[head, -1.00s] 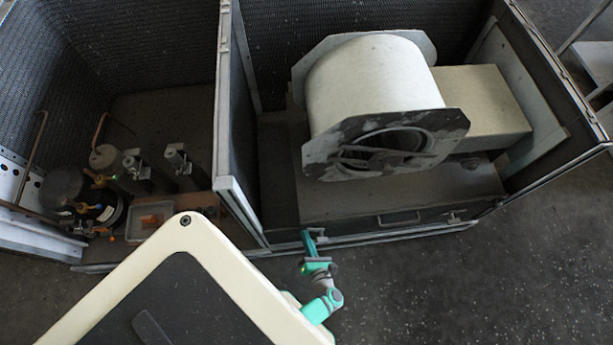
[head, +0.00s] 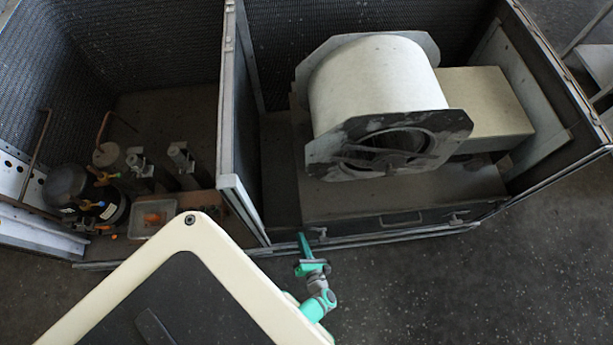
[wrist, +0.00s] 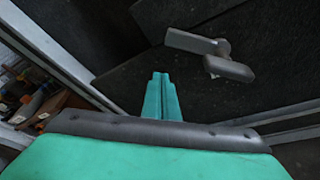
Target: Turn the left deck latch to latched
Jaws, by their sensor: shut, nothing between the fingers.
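The left deck latch (wrist: 228,67) shows in the wrist view as a grey handle on a pivot, with a flat grey bar reaching to the upper left, on the dark front panel. In the head view the latch (head: 319,232) is a small light piece at the left end of the deck front (head: 365,226). My gripper (head: 303,238) is just left of it, in front of the housing's lower edge. In the wrist view my teal gripper fingers (wrist: 161,82) are together and empty, below and left of the latch, apart from it.
A second latch (head: 457,218) is at the deck's right end, with a handle (head: 402,219) between. The white blower drum (head: 375,85) stands on the deck. A divider post (head: 240,200) is left of my gripper. Open floor (head: 450,290) lies in front.

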